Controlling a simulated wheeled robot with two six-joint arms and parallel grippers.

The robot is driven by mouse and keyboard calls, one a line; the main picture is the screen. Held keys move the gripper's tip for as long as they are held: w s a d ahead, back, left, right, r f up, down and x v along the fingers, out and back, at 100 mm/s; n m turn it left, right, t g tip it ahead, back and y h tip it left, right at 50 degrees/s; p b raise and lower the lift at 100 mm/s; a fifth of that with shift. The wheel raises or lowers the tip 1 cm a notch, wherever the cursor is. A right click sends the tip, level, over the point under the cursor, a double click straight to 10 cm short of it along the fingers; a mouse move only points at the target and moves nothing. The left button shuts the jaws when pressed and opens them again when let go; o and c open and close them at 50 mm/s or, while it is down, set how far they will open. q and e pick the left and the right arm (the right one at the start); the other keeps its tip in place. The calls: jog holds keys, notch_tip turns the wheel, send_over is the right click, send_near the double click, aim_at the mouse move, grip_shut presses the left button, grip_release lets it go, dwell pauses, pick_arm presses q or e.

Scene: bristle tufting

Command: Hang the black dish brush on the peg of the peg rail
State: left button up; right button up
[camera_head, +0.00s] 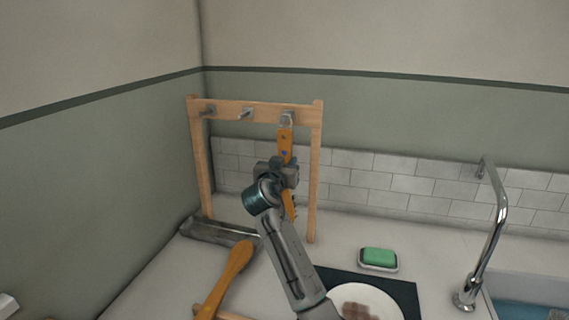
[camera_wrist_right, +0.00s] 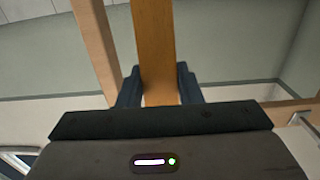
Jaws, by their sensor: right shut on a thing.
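My right gripper (camera_head: 287,172) is shut on the orange-brown handle of a brush (camera_head: 285,143). The brush hangs upright, with its top end at the rightmost peg (camera_head: 287,118) of the wooden peg rail (camera_head: 265,107). I cannot tell whether that end is on the peg or only in front of it. The brush's lower part (camera_head: 292,208) shows dark bits below the gripper; the rest is hidden by my arm. In the right wrist view the handle (camera_wrist_right: 156,45) stands between the dark fingers (camera_wrist_right: 160,88). My left gripper is not in view.
The rail's two other pegs are bare. A wooden-handled tool (camera_head: 228,280) lies at front left by a grey tray (camera_head: 205,232). A green sponge (camera_head: 378,256), a plate (camera_head: 388,300) on a dark mat, and a tap (camera_head: 494,235) with a sink are to the right.

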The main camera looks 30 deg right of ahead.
jog(key=o, duration=1.2)
jog(key=shift+v, duration=3.5)
